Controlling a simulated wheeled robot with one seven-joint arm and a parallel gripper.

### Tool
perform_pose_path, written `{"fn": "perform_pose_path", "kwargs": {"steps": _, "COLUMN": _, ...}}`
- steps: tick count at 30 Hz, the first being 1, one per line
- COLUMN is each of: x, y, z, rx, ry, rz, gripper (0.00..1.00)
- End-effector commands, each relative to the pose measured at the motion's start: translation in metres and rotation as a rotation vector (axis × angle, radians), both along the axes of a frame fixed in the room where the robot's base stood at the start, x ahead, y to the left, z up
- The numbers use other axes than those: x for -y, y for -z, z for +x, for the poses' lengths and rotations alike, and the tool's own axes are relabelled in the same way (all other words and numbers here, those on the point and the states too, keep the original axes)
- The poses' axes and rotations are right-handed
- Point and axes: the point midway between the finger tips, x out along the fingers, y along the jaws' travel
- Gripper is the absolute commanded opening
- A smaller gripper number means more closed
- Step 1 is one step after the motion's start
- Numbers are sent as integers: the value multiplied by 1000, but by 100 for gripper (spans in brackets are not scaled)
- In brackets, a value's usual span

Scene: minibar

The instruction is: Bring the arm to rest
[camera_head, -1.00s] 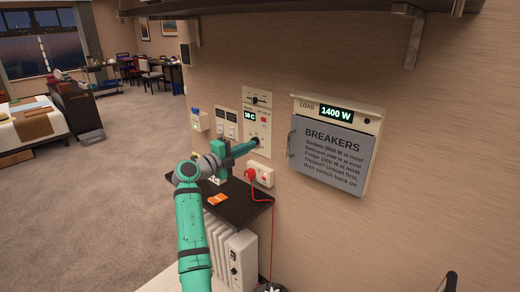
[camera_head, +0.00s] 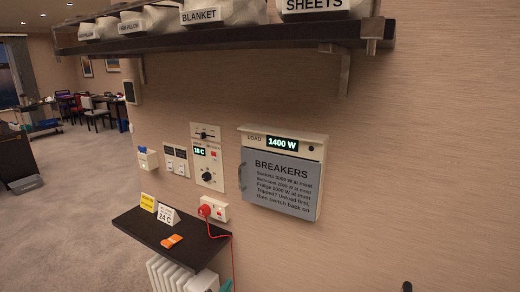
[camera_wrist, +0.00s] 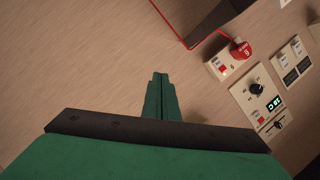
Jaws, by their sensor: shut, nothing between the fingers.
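My gripper (camera_wrist: 160,97) shows in the wrist view as a green pair of fingers closed together, with nothing between them. It is apart from the beige wall panels there. In the head view my gripper is out of the picture; only a small green bit of my arm shows at the bottom edge, below the shelf. The thermostat panel (camera_head: 207,165) reads 18 C and has a dark knob; it also shows in the wrist view (camera_wrist: 258,100).
A dark shelf (camera_head: 145,229) holds cards and an orange item (camera_head: 172,241), above a white radiator (camera_head: 170,275). A red plug (camera_head: 205,210) sits in a wall socket. The breaker box (camera_head: 283,180) reads 1400 W. A high shelf (camera_head: 230,42) carries labelled linen. Open floor lies left.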

Motion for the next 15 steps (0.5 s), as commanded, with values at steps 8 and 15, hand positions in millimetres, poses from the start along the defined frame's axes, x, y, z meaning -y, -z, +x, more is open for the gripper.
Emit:
{"fn": "perform_pose_path", "kwargs": {"steps": 8, "x": 35, "y": 81, "z": -98, "rx": -93, "ry": -145, "rz": -157, "gripper": 0}}
{"fn": "perform_pose_path", "kwargs": {"steps": 15, "x": 60, "y": 119, "z": -189, "rx": -135, "ry": -257, "rz": -278, "gripper": 0}}
